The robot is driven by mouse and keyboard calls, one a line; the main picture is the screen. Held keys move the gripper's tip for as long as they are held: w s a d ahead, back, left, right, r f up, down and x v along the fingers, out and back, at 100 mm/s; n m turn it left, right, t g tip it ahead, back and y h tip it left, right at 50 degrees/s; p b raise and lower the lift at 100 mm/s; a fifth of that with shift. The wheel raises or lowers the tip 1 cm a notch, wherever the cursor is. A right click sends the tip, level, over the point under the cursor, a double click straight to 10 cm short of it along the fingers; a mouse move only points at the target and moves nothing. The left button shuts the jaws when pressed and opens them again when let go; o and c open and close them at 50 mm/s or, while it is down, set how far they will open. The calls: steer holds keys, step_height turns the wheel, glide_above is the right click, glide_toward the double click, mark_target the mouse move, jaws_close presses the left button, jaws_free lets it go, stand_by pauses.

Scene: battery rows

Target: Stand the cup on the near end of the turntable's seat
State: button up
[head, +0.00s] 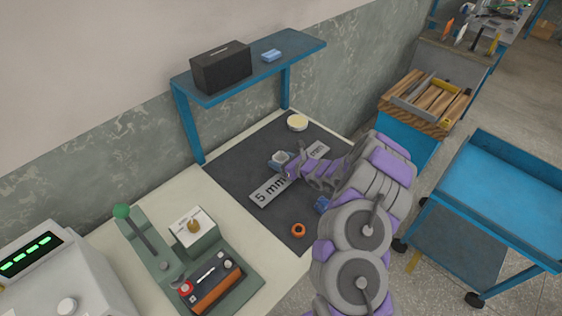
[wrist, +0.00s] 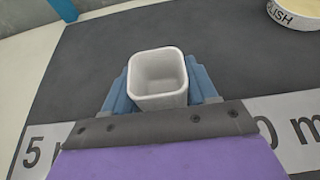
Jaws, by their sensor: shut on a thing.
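A light grey, square-mouthed cup (wrist: 158,75) is upright and empty between the blue fingers of my gripper (wrist: 160,92) in the wrist view. In the head view the cup (head: 281,157) and my gripper (head: 284,163) show small, over the dark mat. My gripper is shut on the cup. I cannot tell whether the cup's base touches the mat, as the fingers hide its lower part. I cannot make out a turntable or its seat for certain in either view.
A pale plate marked "5 mm" (head: 268,191) lies under my gripper on the dark mat (head: 235,176). A round polish tin (head: 297,122) is behind, an orange ring (head: 298,230) in front. A green lever fixture (head: 165,262) stands left. A blue shelf (head: 288,45) overhangs the back.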

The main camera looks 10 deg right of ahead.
steer(key=o, duration=0.6)
steer(key=shift+f, duration=0.15)
steer(key=o, duration=0.4)
steer(key=shift+d, duration=0.6)
